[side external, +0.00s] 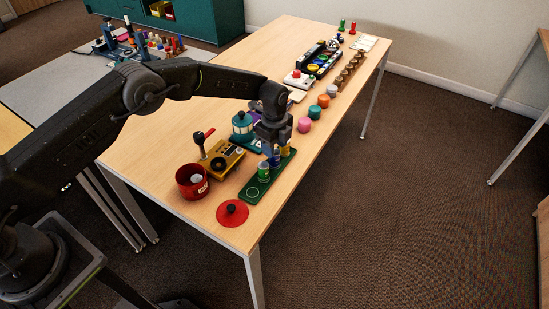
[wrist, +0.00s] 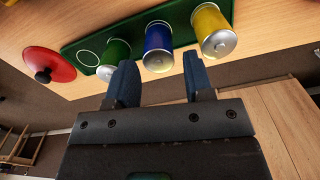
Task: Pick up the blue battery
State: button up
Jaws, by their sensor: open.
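The blue battery (wrist: 158,47) stands on a green tray (wrist: 76,47), between a green battery (wrist: 114,58) and a yellow battery (wrist: 213,32). In the side view the blue battery (side external: 274,158) shows just below my gripper, partly covered by it. My gripper (wrist: 158,82) is open and empty. In the wrist view its two fingers lie to either side of the blue battery's line, with the battery beyond the gap. In the side view my gripper (side external: 270,150) hangs over the tray's far half. I cannot tell whether a fingertip touches a battery.
A red lid (side external: 232,213) with a black knob lies at the near table end. A red pot (side external: 191,182) and a yellow joystick box (side external: 222,158) stand left of the tray. Coloured knobs (side external: 305,125) line the right edge beyond it. Bare tabletop lies left of the pot.

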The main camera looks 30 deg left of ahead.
notch_tip(320, 180, down, 4)
jog(key=shift+s+r, duration=0.1)
jog(key=shift+r, duration=0.05)
jog(key=shift+c, duration=0.3)
jog(key=shift+r, duration=0.1)
jog(key=c, duration=0.7)
jog(key=shift+o, duration=0.2)
